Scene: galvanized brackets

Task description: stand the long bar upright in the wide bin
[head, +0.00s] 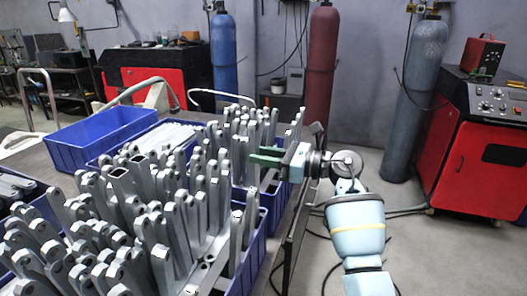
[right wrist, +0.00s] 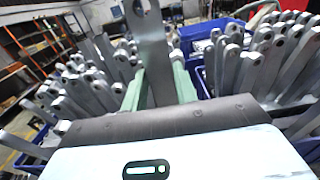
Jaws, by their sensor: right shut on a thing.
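My right gripper (head: 268,157) reaches in from the right over the bins, its green fingers pointing left. It is shut on a long grey flat bar (right wrist: 152,45) with a hole in its rounded top, roughly upright between the fingers in the right wrist view. In the head view the bar's lower part is hard to tell from the brackets around it. A broad blue bin (head: 60,157) stands at the back left; its visible inner wall is bare and its floor is mostly hidden. Which bin is the wide one I cannot tell for sure. My left gripper is not in view.
Blue bins packed with upright grey brackets (head: 130,225) fill the near and middle table, one (head: 262,245) close below my right arm. Gas cylinders (head: 320,65) and a red machine (head: 480,150) stand beyond. The floor on the right is mostly open, with cables on it.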

